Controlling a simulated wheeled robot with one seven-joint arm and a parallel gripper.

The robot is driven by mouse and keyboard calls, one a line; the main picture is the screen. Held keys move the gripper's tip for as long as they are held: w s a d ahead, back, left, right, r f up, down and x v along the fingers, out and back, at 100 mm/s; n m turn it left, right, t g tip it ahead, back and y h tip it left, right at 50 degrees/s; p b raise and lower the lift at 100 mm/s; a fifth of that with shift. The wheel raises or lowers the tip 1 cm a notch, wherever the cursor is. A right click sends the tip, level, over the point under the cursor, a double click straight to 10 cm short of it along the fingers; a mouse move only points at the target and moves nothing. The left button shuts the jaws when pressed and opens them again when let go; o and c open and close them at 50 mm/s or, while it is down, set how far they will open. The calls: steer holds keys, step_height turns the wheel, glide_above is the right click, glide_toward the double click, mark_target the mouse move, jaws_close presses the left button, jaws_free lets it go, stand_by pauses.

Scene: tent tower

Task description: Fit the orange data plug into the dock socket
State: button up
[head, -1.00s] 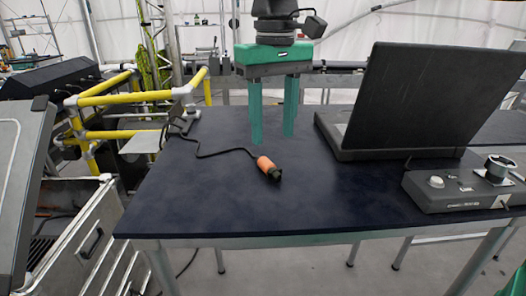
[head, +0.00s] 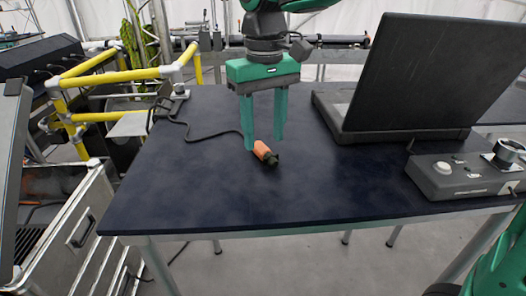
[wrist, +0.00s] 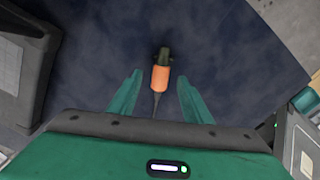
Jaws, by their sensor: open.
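The orange data plug (head: 262,149) with its dark nose lies on the dark table top, its black cable running off to the back left. My gripper (head: 263,141) points down over it, with its green fingers open and apart. In the wrist view the plug (wrist: 160,78) lies between the lines of the two fingers (wrist: 160,78), around their tips, with its nose pointing away from the palm. I cannot tell how far above the table the fingertips are. The grey dock box (head: 450,182) stands at the table's right, with a round metal socket (head: 507,152) and a pale knob (head: 443,167) on top.
A large black laptop (head: 418,75) stands open behind the dock, right of my gripper. Yellow rails (head: 92,80) and a metal drawer case (head: 85,230) stand left of the table (head: 200,200). The table's front middle is clear.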

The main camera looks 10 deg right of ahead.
mark_target(263, 147)
steer(key=shift+f, duration=1.7)
jaws_close()
steer(key=shift+r, duration=0.2)
step_height(263, 147, up, 4)
steer(key=shift+s+a+r, duration=0.1)
steer(key=shift+a+r, duration=0.05)
steer(key=s+a+r, duration=0.6)
steer(key=s+a, duration=0.2)
steer(key=shift+r, duration=0.25)
steer(key=shift+s+a, duration=0.1)
